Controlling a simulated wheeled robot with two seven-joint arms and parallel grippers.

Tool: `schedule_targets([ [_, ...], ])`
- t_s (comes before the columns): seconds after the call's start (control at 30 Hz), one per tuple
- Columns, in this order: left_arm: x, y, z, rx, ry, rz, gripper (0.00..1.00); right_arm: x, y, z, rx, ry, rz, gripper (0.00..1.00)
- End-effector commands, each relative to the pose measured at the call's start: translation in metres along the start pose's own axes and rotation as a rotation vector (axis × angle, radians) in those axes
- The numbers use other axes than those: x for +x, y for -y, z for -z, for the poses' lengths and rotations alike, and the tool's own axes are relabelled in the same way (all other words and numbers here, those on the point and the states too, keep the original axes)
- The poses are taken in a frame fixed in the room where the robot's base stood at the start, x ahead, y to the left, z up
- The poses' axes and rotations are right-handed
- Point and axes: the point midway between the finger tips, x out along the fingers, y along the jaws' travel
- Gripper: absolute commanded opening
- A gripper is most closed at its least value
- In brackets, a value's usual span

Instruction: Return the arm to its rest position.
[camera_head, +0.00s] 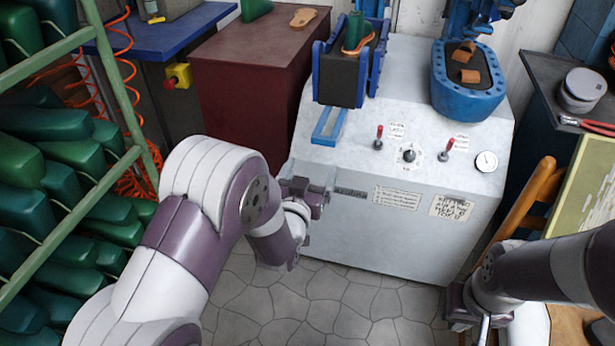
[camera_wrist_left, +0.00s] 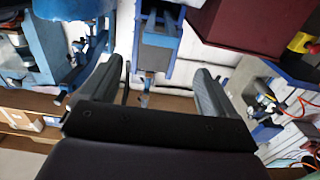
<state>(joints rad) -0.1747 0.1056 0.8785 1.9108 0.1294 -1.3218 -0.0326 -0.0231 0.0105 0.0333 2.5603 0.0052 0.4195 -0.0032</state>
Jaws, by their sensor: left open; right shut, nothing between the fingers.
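My left arm (camera_head: 205,200) reaches in from the lower left, bent at its elbow. My left gripper (camera_head: 312,197) is in front of the upper left part of the grey press machine (camera_head: 400,215); whether it touches the panel cannot be told. In the left wrist view its two dark fingers (camera_wrist_left: 155,80) stand wide apart with nothing between them. My right arm (camera_head: 550,270) comes in from the right. My right gripper (camera_head: 465,308) is low beside the wooden chair, shut and empty, with its fingertips hard to make out.
The press bears a blue left station (camera_head: 325,75) and a blue oval right station (camera_head: 468,98) with brown pieces. A green rack (camera_head: 75,195) of lasts stands left, a dark red cabinet (camera_head: 245,85) behind. A wooden chair (camera_head: 528,205) stands right. Stone floor (camera_head: 340,305) is clear.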

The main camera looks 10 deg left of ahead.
Motion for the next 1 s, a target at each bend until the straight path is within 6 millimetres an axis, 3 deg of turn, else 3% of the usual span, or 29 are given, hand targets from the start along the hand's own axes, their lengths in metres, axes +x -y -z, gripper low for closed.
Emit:
schedule_targets([
  [0.47, 0.001, 0.0, -0.002, -0.001, 0.009, 0.0, 0.89, 0.0, 0.0, 0.0, 0.0, 0.0, 0.0, 0.0],
  [0.57, -0.003, -0.002, -0.029, -0.002, 0.138, -0.008, 0.89, 0.0, 0.0, 0.0, 0.0, 0.0, 0.0, 0.0],
  [0.67, -0.03, -0.005, -0.084, 0.001, 0.464, -0.031, 0.89, 0.0, 0.0, 0.0, 0.0, 0.0, 0.0, 0.0],
  [0.7, -0.048, -0.005, -0.1, 0.004, 0.611, -0.039, 0.89, 0.0, 0.0, 0.0, 0.0, 0.0, 0.0, 0.0],
  [0.77, -0.08, -0.002, -0.116, 0.007, 0.816, -0.045, 0.89, 0.0, 0.0, 0.0, 0.0, 0.0, 0.0, 0.0],
  [0.87, -0.135, 0.006, -0.123, 0.011, 1.099, -0.045, 0.89, 0.0, 0.0, 0.0, 0.0, 0.0, 0.0, 0.0],
  [1.0, -0.21, 0.02, -0.106, 0.011, 1.408, -0.03, 0.89, 0.0, 0.0, 0.0, 0.0, 0.0, 0.0, 0.0],
])
